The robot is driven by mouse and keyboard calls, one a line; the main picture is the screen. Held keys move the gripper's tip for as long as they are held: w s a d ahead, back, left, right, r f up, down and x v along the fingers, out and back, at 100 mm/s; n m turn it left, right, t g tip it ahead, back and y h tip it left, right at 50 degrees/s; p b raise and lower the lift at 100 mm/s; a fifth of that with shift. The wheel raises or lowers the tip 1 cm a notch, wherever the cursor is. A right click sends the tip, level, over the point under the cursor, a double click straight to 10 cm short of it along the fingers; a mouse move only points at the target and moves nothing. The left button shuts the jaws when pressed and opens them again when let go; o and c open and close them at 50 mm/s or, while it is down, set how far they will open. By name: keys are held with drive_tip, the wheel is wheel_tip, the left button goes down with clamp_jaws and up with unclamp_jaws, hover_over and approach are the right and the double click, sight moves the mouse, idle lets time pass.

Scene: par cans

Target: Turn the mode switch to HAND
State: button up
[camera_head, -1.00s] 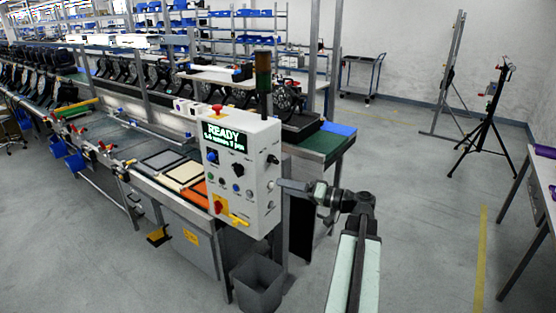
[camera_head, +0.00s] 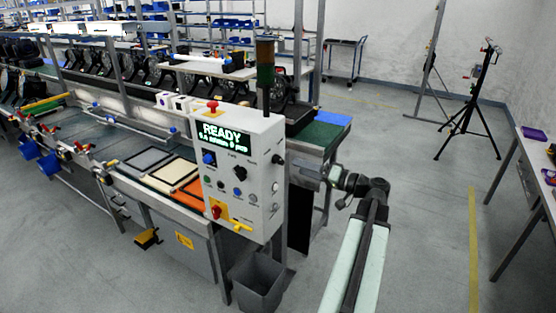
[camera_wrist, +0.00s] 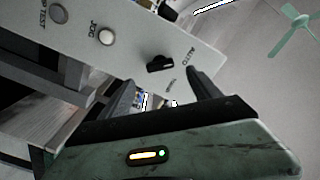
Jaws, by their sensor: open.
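The mode switch (camera_wrist: 160,64) is a black bar-shaped knob on the side face of the grey control box (camera_head: 238,215). The label AUTO is printed near its right end in the wrist view; a second, smaller label below is too blurred to read. I cannot tell surely which label the knob points at. In the head view the knob (camera_head: 278,160) is small on the box's right side. My gripper (camera_wrist: 160,76) is open and empty, its fingers on either side of the knob in the picture. In the head view my gripper (camera_head: 303,170) is just right of the box, apparently apart from it.
A white JOG button (camera_wrist: 106,37) and a grey TEST button (camera_wrist: 58,13) sit on the same face. The box front has a READY display (camera_head: 223,136) and several knobs. A grey bin (camera_head: 257,283) stands below.

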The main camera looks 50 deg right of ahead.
sight(282, 161)
drive_tip(key=x, duration=0.8)
drive_tip(key=shift+s, duration=0.1)
drive_tip(key=c, duration=1.4)
drive_tip(key=shift+m, duration=0.5)
drive_tip(key=m, duration=1.1)
drive_tip(key=shift+m, duration=1.9)
